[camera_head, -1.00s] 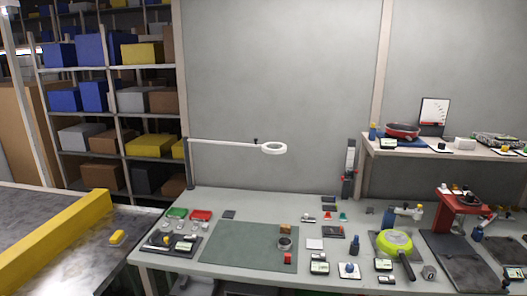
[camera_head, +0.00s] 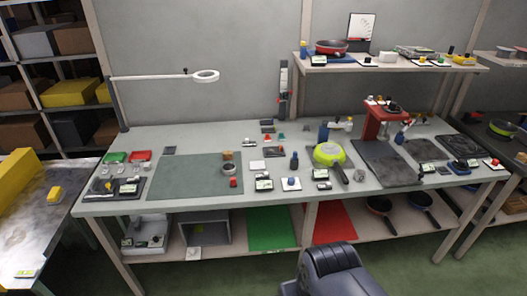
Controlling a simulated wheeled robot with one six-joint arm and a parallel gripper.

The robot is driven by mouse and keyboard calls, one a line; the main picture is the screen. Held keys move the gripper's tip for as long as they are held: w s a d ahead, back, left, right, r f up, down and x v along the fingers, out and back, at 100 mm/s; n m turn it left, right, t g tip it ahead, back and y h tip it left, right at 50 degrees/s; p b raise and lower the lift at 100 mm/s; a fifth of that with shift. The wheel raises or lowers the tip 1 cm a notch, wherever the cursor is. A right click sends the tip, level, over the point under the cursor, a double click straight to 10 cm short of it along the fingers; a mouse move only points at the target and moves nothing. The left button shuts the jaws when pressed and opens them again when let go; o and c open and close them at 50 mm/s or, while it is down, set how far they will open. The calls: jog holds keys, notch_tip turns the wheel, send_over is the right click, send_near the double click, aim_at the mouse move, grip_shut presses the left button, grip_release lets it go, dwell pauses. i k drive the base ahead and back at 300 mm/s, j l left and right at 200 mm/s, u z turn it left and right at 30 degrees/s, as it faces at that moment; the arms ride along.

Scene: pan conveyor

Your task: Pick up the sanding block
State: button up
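A small tan-brown block (camera_head: 228,155), which looks most like the sanding block, sits near the back right corner of the green mat (camera_head: 175,180) on the workbench. It is too small to be certain. A grey round part (camera_head: 228,169) stands just in front of it, and a red block (camera_head: 233,183) is nearer the mat's front right corner. A dark rounded part of my own arm shows at the bottom centre, well in front of the bench. My gripper's fingers do not show.
The workbench (camera_head: 135,141) holds a green pan (camera_head: 329,154), a red stand (camera_head: 378,122) and several small parts right of the mat. A lamp arm (camera_head: 150,77) reaches over the back. A yellow block (camera_head: 54,194) lies on the left surface. Floor in front is clear.

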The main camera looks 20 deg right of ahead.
aim_at(226, 156)
jog(key=i+j+z, duration=0.2)
jog(key=i+j, duration=0.6)
jog(key=i+j+z, duration=0.15)
jog(key=i+j, duration=0.65)
jog(key=j, duration=0.15)
